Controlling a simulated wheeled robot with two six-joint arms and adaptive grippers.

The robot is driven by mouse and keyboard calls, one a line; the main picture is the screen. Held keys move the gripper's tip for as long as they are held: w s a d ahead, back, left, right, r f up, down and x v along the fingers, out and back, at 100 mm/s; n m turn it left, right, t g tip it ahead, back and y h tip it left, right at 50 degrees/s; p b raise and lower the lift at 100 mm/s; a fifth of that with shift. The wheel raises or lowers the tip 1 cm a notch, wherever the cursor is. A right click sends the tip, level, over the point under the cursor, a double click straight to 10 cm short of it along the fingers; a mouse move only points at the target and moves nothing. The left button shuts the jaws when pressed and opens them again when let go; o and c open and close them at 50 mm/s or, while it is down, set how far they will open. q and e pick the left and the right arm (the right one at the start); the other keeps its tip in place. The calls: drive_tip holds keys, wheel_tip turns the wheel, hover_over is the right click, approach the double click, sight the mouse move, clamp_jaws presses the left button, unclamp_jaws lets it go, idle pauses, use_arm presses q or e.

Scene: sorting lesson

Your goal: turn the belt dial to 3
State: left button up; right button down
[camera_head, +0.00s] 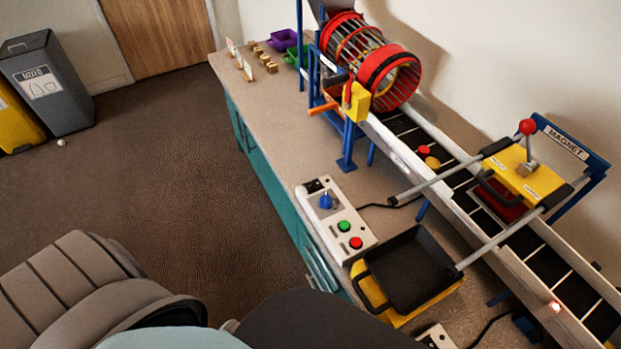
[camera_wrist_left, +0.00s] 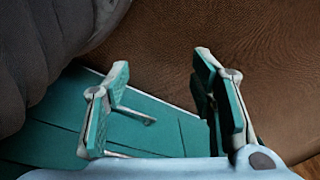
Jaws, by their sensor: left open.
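The belt dial is a blue knob (camera_head: 326,201) on a white control box (camera_head: 338,222) on the bench, in the head view. A green button (camera_head: 343,226) and a red button (camera_head: 355,243) sit below it on the same box. The marks around the dial are too small to read. My left gripper (camera_wrist_left: 165,105) shows in the left wrist view, open with nothing between its fingers, over a teal surface and the brown floor. It is not in the head view, apart from the dial. My right gripper is in neither view.
The conveyor belt (camera_head: 471,199) runs along the wall side, with a red drum (camera_head: 385,75) at its far end and a yellow magnet carriage (camera_head: 523,172) over it. A black tray (camera_head: 411,270) stands near the control box.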

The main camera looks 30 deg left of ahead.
use_arm(q)
drive_tip(key=w+r+n+p, duration=0.2)
drive_tip(key=w+r, duration=0.9)
drive_tip(key=w, duration=0.4)
use_arm(e)
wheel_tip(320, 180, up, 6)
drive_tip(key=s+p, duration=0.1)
drive_tip(key=p, duration=0.2)
use_arm(q)
wheel_tip(320, 180, up, 33)
drive_tip(key=n+g, duration=0.1)
drive_tip(key=n, duration=0.8)
hover_over(326, 197)
drive_tip(key=shift+h, duration=0.4)
wheel_tip(326, 197, down, 14)
drive_tip(key=b, duration=0.4)
drive_tip(key=shift+b, duration=0.3)
drive_tip(key=shift+r, duration=0.1)
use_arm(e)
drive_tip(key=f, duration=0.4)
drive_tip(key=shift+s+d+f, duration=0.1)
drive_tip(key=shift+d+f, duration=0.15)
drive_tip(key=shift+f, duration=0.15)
use_arm(q)
drive_tip(key=c, duration=1.2)
